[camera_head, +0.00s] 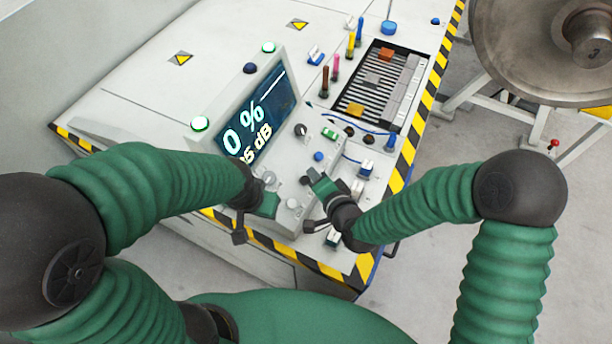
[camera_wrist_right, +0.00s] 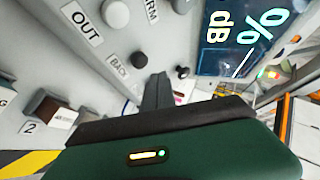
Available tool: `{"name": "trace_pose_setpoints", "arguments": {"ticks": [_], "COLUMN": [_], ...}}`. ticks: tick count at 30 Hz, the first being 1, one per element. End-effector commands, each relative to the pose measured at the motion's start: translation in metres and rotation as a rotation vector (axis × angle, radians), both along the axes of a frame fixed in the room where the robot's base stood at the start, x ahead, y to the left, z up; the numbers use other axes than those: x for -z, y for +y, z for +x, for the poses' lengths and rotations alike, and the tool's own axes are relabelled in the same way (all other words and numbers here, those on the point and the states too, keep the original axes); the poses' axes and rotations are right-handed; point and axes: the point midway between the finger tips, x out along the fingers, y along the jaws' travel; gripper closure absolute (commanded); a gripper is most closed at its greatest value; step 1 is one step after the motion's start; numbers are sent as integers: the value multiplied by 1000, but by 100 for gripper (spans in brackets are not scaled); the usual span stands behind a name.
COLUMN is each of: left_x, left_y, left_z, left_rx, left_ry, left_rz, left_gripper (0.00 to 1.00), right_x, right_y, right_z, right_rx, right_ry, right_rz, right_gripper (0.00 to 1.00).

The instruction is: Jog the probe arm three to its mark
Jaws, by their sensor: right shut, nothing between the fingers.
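The control console (camera_head: 285,150) stands tilted on the bench, with a screen (camera_head: 258,113) that reads 0 % and a dB figure partly hidden. My right gripper (camera_head: 310,177) is shut and empty, its tip close over the console's lower right edge. In the right wrist view its fingers (camera_wrist_right: 157,92) point at the panel, near a dark button (camera_wrist_right: 139,60) and the label BACK (camera_wrist_right: 117,65). I cannot tell whether they touch it. My left gripper (camera_head: 268,203) is by the lower left knobs; its jaws are unclear. A rocker switch (camera_wrist_right: 55,110) stands by the label 2. No label 3 is readable.
A slotted tray (camera_head: 350,110) with blocks lies at the bench's right, with several coloured pens (camera_head: 336,68) beside it. Small switches (camera_head: 366,168) line the strip right of the console. Striped edging (camera_head: 420,115) marks the bench edge. A wheel (camera_head: 550,50) stands beyond.

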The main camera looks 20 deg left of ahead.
Motion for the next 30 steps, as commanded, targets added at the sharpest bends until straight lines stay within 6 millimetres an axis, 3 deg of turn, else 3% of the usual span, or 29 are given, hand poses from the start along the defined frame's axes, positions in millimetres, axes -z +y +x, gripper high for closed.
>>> {"name": "trace_pose_setpoints", "arguments": {"ticks": [1, 10, 30], "left_x": [-10, -32, -30], "left_y": [0, 0, 0], "left_z": [0, 0, 0], "left_rx": [0, 0, 0], "left_ry": [0, 0, 0], "left_rz": [0, 0, 0], "left_gripper": [100, 100, 100], "right_x": [-11, -35, -34], "right_y": [-2, -14, -15], "right_z": [0, -3, -3], "right_rx": [0, 0, -1], "right_ry": [-1, 1, 1], "right_rz": [1, 1, 0], "right_gripper": [100, 100, 100]}}
